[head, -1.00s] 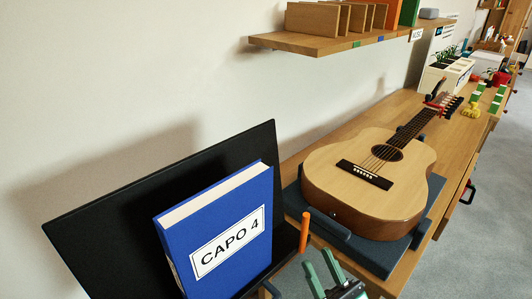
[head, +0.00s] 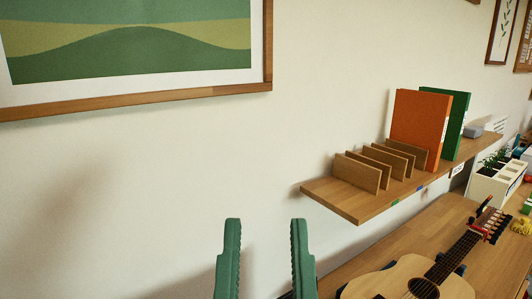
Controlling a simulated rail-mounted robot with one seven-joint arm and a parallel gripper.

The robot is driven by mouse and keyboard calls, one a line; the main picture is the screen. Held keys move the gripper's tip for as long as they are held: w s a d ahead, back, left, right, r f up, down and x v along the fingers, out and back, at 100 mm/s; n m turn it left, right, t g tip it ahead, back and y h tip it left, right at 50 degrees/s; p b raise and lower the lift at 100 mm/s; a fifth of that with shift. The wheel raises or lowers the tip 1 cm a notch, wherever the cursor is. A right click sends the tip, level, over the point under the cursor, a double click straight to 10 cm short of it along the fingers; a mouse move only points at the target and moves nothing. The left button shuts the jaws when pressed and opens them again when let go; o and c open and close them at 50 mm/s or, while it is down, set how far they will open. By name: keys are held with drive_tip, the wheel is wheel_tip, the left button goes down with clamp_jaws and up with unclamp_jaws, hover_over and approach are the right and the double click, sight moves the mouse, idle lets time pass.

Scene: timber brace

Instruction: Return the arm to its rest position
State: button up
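My gripper (head: 264,262) shows at the bottom middle of the head view, its two green fingers upright and apart. Nothing is between the fingers; the pale wall shows through the gap. The rest of my arm is below the picture.
A wooden wall shelf (head: 365,208) at the right holds thin wooden dividers (head: 358,172), an orange book (head: 418,127) and a green book (head: 459,125). A guitar (head: 405,280) lies on the wooden bench (head: 433,226) below. A white planter (head: 492,187) stands farther back. A framed picture (head: 130,45) hangs upper left.

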wheel_tip(320, 180, up, 32)
drive_tip(key=p, duration=2.8)
drive_tip(key=shift+a+p, duration=0.15)
drive_tip(key=shift+p, duration=0.25)
drive_tip(key=shift+f, duration=0.15)
wheel_tip(320, 180, down, 35)
drive_tip(key=b, duration=3.5)
wheel_tip(320, 180, up, 36)
drive_tip(key=p, duration=3.5)
drive_tip(key=shift+f, duration=0.15)
